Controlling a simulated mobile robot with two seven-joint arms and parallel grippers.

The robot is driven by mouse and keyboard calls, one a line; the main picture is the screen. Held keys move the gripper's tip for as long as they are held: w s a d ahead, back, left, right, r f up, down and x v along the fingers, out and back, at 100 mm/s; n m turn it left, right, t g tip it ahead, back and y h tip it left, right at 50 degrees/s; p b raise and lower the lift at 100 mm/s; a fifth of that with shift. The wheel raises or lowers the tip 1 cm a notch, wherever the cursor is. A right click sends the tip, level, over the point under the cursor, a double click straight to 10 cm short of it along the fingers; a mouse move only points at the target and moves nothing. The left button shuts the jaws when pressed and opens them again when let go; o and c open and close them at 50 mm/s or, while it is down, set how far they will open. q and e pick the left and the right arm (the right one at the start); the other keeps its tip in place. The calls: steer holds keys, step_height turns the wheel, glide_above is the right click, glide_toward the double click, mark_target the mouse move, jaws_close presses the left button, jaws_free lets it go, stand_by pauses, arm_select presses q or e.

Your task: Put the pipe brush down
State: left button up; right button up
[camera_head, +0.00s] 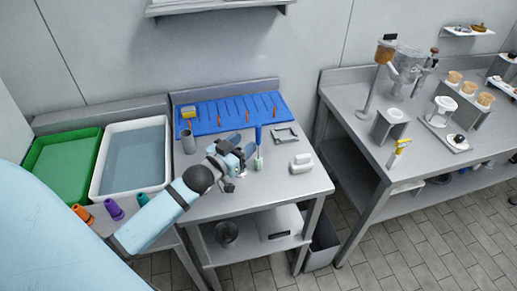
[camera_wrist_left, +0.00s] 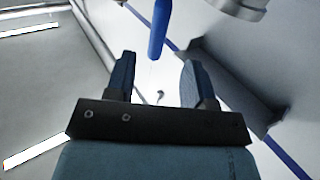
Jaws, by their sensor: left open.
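The pipe brush (camera_head: 258,134) has a blue handle and a paler lower end, and stands out just beyond my left fingertips in the head view, over the steel table. Its blue handle (camera_wrist_left: 160,28) shows in the left wrist view, ahead of and between the spread fingers. My left gripper (camera_head: 247,153) is open. In the left wrist view its two dark blue fingers (camera_wrist_left: 158,78) are apart, with a visible gap and nothing clamped. I cannot tell how the brush is supported. My right gripper is not in view.
A blue ribbed mat (camera_head: 270,103) with several orange items lies along the back. A grey cup (camera_head: 187,141), a grey frame (camera_head: 286,135) and a white block (camera_head: 301,163) stand nearby. Green (camera_head: 31,159) and white (camera_head: 97,181) tubs sit left. The table's front right is clear.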

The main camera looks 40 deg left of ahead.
arm_select(q)
steer(key=w+d+p, duration=0.1)
steer(key=w, duration=0.7)
steer(key=shift+w, duration=0.25)
jaws_close()
